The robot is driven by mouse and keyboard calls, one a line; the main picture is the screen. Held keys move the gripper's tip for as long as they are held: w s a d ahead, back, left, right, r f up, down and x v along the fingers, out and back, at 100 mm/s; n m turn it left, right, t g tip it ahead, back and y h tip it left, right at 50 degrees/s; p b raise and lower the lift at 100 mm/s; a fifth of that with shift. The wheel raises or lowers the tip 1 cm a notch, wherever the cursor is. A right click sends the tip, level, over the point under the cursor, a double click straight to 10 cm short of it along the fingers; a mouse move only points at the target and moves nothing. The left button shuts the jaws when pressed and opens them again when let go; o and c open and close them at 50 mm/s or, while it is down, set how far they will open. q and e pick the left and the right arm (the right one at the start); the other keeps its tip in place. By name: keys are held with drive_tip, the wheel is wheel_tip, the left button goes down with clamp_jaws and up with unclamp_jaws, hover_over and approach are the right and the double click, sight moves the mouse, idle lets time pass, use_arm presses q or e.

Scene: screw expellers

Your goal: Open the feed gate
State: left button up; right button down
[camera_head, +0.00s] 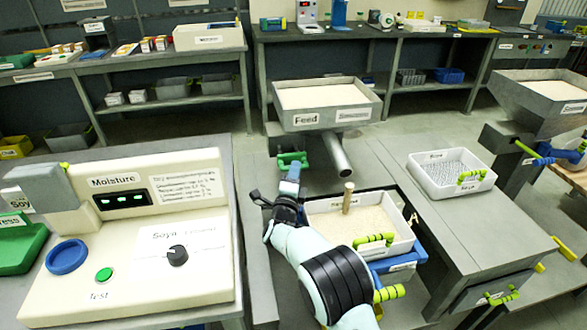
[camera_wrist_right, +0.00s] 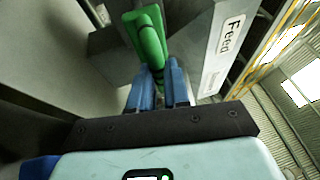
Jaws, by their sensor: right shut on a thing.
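The feed hopper (camera_head: 322,117), labelled "Feed", is a grey metal funnel full of pale grain in the head view, with a spout pipe (camera_head: 338,153) slanting down from it. The green gate handle (camera_head: 291,160) sits under its front left; it also shows in the right wrist view (camera_wrist_right: 150,38). My right gripper (camera_head: 293,174) reaches up to the handle from below. In the right wrist view its blue fingers (camera_wrist_right: 159,84) are shut on the green handle. The gate plate itself cannot be made out. My left gripper is not in view.
A moisture meter (camera_head: 125,235) fills the left bench. A white tray (camera_head: 450,172) is on the right bench. Another grain hopper (camera_head: 545,95) stands far right.

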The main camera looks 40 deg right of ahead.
drive_tip(key=c, duration=1.1)
unclamp_jaws()
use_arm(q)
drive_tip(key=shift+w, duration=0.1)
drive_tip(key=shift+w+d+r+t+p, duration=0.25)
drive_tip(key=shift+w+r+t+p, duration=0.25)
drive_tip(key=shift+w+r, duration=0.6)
use_arm(e)
drive_tip(key=v, duration=0.7)
drive_tip(key=shift+a, duration=0.2)
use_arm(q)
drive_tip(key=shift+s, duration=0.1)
use_arm(e)
drive_tip(key=shift+s, duration=0.1)
